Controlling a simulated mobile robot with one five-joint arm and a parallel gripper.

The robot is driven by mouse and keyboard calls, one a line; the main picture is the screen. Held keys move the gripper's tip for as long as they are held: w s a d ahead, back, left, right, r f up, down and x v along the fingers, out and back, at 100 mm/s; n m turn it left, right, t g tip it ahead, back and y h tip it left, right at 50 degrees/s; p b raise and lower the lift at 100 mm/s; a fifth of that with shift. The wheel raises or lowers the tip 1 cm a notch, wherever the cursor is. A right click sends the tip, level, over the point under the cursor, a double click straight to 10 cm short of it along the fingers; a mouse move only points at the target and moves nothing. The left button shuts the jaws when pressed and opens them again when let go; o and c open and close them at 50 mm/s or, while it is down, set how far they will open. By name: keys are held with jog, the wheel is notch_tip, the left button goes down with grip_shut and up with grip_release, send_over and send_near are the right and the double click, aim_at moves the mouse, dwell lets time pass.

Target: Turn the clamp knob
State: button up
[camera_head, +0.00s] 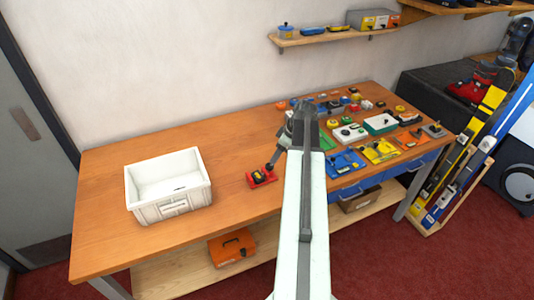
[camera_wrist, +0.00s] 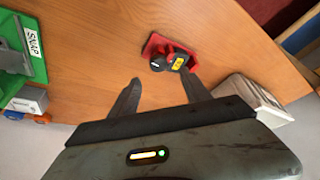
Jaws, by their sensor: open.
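A small red base plate with a black knob and a yellow-labelled block (camera_head: 262,177) lies on the wooden bench, right of the white bin. It may be the clamp; no readable label confirms this. In the wrist view its black knob (camera_wrist: 158,64) and yellow label (camera_wrist: 178,62) show just beyond the fingertips. My gripper (camera_wrist: 161,77) is open, its two dark fingers apart with nothing between them. The red unit lies ahead of the fingers, and I cannot tell whether they touch it. In the head view my arm partly hides the gripper.
A white bin (camera_head: 146,209) stands on the bench at left. Several coloured units crowd the right side, among them a yellow panel (camera_head: 379,151) and a blue panel (camera_head: 345,163). A green SNAP unit (camera_wrist: 32,48) shows at the wrist view's left. The bench between bin and red unit is clear.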

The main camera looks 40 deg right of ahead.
aim_at(270, 166)
jog(key=b+x, duration=0.7)
jog(key=x, duration=0.1)
jog(key=shift+d+b, duration=0.2)
jog(key=shift+b, duration=0.15)
jog(key=shift+r, duration=0.15)
